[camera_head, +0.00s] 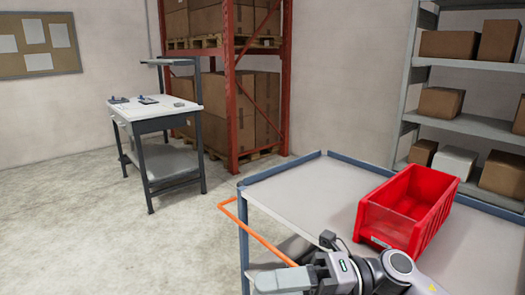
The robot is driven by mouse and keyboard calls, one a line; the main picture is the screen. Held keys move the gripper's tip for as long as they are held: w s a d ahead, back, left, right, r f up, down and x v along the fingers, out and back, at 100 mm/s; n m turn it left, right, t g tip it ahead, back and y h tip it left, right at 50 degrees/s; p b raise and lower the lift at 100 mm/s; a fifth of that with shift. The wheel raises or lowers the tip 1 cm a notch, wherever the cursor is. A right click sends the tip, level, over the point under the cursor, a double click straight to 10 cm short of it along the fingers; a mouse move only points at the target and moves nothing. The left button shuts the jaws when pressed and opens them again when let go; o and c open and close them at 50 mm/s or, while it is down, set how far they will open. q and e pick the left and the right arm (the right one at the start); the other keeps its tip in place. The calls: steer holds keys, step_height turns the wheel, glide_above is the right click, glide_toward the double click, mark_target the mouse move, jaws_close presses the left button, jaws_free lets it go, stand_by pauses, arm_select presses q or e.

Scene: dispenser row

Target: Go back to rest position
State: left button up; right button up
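One of my arms comes in at the bottom edge from the right; I take it as my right arm. Its gripper (284,280) points left, low in front of the cart's near left corner. The pale grey finger part shows from the side, so I cannot tell whether it is open or shut. I see nothing held in it. My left gripper is not in view. An empty-looking red bin (387,226) stands upright on the cart (300,193), beyond my arm and apart from the gripper.
The cart has blue-grey rims and an orange handle (257,236) close to my gripper. A shelf with boxes (440,103) stands at the right. A workbench (157,109) and a red pallet rack (231,100) stand behind. The floor at left is clear.

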steer(key=w+d+f+m+t+h, duration=0.1)
steer(key=d+f+m+t+h, duration=0.2)
steer(key=f+m+t, duration=0.5)
steer(key=w+d+f+m+t+h, duration=0.15)
steer(key=d+m+t+h, duration=0.35)
steer(key=m, duration=0.7)
steer(key=w+d+f+m+t+h, duration=0.1)
steer(key=d+f+m+t, duration=0.1)
steer(key=f+m+t, duration=0.6)
steer(key=s+d+f+m+g+h, duration=0.3)
steer(key=s+d+f+m, duration=0.1)
steer(key=s+f, duration=0.3)
steer(key=s+d+f+m+g+h, duration=0.4)
steer(key=s+f+m, duration=0.2)
steer(key=f, duration=0.3)
steer(key=shift+s+d+m+g, duration=0.3)
steer(key=shift+s, duration=0.5)
